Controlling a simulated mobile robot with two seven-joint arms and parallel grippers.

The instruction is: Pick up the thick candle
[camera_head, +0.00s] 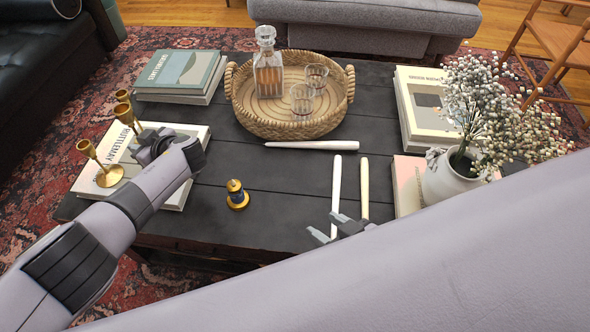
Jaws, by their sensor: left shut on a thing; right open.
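Two white tapered candles, one lying crosswise (311,145) and one lengthwise (336,190), rest on the dark table (265,170). A cream candle (365,185) lies beside the lengthwise one. A short gold-and-black object (237,195) stands upright near the table's front edge; I cannot tell whether it is the thick candle. My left gripper (145,143) is above the left front book, shut, apparently on a brass candlestick (125,113); the grip is partly hidden. My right gripper (330,228) is open at the near ends of the lengthwise candles.
A wicker tray (270,128) holds a decanter (267,65) and glasses. Books (182,72) lie at the corners. Another brass candlestick (88,150) stands on the left front book (170,195). A white vase (448,182) with flowers stands at right. The table's middle front is mostly clear.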

